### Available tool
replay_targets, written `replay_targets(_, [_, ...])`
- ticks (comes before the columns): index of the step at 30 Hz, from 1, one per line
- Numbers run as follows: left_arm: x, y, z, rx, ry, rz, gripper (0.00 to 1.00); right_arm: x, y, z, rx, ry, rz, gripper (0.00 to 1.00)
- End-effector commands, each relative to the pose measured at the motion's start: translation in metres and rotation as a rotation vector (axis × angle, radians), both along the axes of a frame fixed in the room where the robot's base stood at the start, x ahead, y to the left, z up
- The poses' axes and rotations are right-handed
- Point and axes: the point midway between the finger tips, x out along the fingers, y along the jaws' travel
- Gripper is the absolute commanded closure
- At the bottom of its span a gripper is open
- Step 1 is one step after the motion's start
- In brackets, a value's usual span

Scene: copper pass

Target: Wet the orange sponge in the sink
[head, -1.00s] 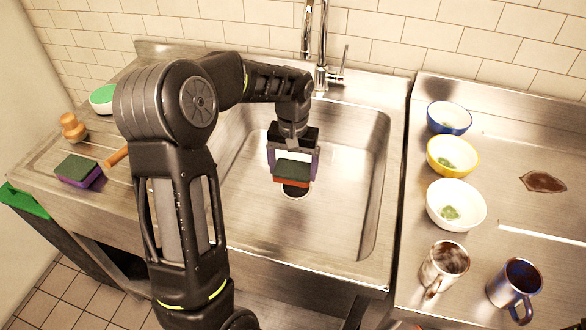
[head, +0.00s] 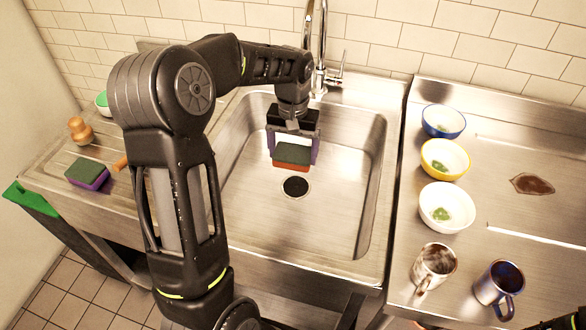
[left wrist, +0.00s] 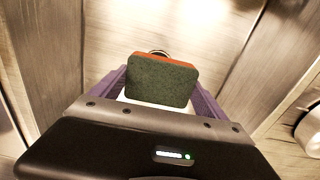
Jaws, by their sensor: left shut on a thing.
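The orange sponge (head: 291,166) has a dark green scouring face on top and an orange-red body below. My left gripper (head: 293,152) is shut on it and holds it inside the sink (head: 330,215), above and just behind the drain. In the left wrist view the sponge (left wrist: 162,82) sits between the purple-grey fingers of my left gripper (left wrist: 160,95), green face toward the camera. The faucet (head: 316,50) rises behind the gripper at the sink's back edge. I cannot tell whether water runs or whether the sponge is wet. My right gripper is not in view.
A purple and green sponge (head: 87,174), a wooden-knobbed brush (head: 79,130) and a green-topped bowl (head: 102,103) are on the left drainboard. The sink's right half is clear.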

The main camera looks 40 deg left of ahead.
Motion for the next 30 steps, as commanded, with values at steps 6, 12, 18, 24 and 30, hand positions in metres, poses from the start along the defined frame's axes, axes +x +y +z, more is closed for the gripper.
replay_targets(6, [0.0, 0.0, 0.023, 0.0, -0.001, 0.0, 0.47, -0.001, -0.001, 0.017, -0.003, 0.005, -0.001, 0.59])
replay_targets(12, [0.0, 0.0, 0.04, 0.0, 0.0, 0.0, 0.47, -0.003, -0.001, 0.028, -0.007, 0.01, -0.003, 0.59])
replay_targets(18, [0.0, 0.0, 0.054, 0.0, 0.0, 0.0, 0.47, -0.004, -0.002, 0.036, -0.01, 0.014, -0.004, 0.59])
replay_targets(24, [0.0, 0.0, 0.054, 0.0, 0.0, 0.0, 0.47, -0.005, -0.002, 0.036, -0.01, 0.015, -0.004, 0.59])
replay_targets(30, [0.0, 0.0, 0.054, 0.0, 0.0, 0.0, 0.47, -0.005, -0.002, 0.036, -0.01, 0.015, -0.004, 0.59])
